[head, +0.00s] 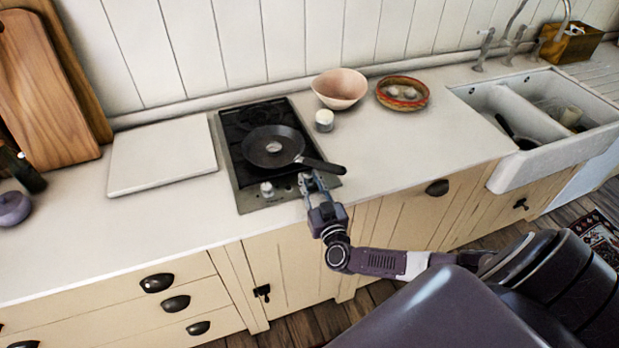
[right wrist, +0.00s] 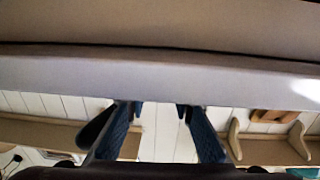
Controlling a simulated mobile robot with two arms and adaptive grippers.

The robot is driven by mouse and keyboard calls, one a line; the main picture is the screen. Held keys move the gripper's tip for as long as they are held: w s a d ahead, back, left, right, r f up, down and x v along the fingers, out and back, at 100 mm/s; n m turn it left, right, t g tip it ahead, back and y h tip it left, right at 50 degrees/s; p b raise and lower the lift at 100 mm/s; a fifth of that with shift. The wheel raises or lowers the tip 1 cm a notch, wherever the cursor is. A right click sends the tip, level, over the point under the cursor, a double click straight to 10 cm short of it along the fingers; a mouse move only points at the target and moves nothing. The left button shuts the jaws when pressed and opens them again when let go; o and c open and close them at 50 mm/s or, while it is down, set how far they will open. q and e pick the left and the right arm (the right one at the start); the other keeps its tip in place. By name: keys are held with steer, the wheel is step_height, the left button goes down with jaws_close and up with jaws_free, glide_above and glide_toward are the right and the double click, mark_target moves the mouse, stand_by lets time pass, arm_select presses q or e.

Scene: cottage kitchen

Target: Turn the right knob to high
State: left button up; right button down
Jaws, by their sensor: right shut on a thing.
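The hob (head: 245,190) is a steel-framed black unit set in the counter. Its left knob (head: 267,189) shows at the front edge. The right knob is hidden behind the fingers of my right gripper (head: 311,183), which is shut on it at the hob's front right corner. In the right wrist view the two dark fingers of my right gripper (right wrist: 160,125) stand a little apart, and the knob cannot be made out between them. The knob's setting cannot be read. My left gripper is not in view.
A black frying pan (head: 272,147) sits on the hob, its handle reaching right just above my right gripper. A white jar (head: 324,121), a pink bowl (head: 340,88) and a patterned dish (head: 402,93) stand to the right. A pale board (head: 162,155) lies left.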

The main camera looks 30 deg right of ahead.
steer(key=shift+d+n+y, duration=0.15)
steer(key=shift+n+y, duration=0.15)
steer(key=shift+y, duration=0.2)
steer(key=shift+n+y, duration=0.3)
steer(key=shift+y, duration=0.1)
steer(key=shift+d+f+n+y+b, duration=0.15)
steer(key=shift+n+y+b, duration=0.15)
steer(key=shift+y+b, duration=0.15)
steer(key=n+y+b, duration=0.1)
steer(key=y+b, duration=0.1)
steer(key=b, duration=0.2)
steer(key=n+y+b, duration=0.2)
steer(key=y+b, duration=0.1)
steer(key=b, duration=0.1)
steer(key=d+n+y+b, duration=0.1)
steer(key=n+y+b, duration=0.1)
steer(key=y+b, duration=0.1)
steer(key=shift+f+b, duration=0.1)
steer(key=shift+b, duration=0.6)
steer(key=shift+r+n+g+y+b, duration=0.4)
steer(key=shift+n+y+b, duration=0.15)
steer(key=shift+b, duration=0.6)
steer(key=shift+w, duration=0.1)
steer(key=c, duration=1.7)
jaws_free()
steer(key=shift+o, duration=0.2)
steer(key=shift+f, duration=0.1)
